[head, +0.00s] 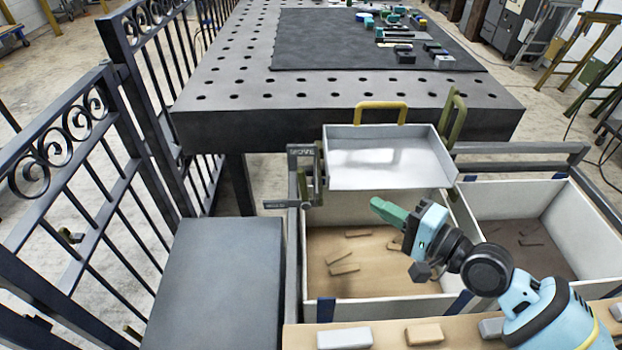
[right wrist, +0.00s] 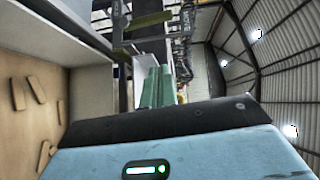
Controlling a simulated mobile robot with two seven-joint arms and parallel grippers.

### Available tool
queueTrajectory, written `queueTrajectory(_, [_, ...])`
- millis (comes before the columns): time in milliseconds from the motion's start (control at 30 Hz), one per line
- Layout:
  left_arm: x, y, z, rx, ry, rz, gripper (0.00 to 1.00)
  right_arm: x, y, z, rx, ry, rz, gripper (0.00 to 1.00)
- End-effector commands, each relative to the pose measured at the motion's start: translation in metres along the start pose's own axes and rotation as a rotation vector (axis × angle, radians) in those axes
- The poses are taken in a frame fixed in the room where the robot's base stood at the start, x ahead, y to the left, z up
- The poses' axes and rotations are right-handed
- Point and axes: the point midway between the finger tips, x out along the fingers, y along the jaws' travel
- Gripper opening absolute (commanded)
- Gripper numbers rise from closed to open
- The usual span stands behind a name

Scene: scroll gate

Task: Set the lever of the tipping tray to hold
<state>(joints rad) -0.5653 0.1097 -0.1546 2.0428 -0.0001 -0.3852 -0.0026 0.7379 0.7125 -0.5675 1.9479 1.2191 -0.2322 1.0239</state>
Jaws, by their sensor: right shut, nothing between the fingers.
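The tipping tray (head: 385,172) is a shallow, empty white tray above the bins, with a yellow handle (head: 381,104) at its back edge. At its left side is a dark bracket with two small lettered plates (head: 303,150), too small to read surely. An olive upright piece (head: 304,188) stands between these plates and may be the lever. Another olive bar (head: 454,112) rises at the tray's right back corner. My right gripper (head: 378,205) is shut and empty, in front of and below the tray; its green fingers also show in the right wrist view (right wrist: 157,86). My left gripper is out of view.
Below the tray are a left bin (head: 345,310) with several wooden pieces and a right bin (head: 585,210). A front ledge (head: 385,345) carries several blocks. A perforated table (head: 230,85) stands behind. A dark box (head: 215,290) and railings (head: 60,170) are at left.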

Motion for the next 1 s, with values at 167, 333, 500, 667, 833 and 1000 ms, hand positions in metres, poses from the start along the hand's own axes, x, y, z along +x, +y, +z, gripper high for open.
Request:
queueTrajectory(167, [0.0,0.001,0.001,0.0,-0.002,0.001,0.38,0.0,0.0,0.0,0.001,0.0,0.0,0.0])
queueTrajectory(333, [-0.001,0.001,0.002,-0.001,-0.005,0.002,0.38,0.0,0.0,0.0,0.001,0.0,0.0,0.0])
queueTrajectory(500, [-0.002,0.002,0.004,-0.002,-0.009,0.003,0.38,0.004,-0.001,0.0,0.002,0.0,-0.002,0.0])
queueTrajectory(667, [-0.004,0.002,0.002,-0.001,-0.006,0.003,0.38,0.023,-0.002,0.0,0.002,0.0,-0.004,0.0])
queueTrajectory(833, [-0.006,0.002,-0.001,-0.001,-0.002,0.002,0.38,0.054,-0.003,0.0,0.002,-0.001,-0.004,0.0])
queueTrajectory(1000, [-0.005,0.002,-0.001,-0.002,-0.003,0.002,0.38,0.086,-0.002,0.0,0.001,-0.001,-0.003,0.0])
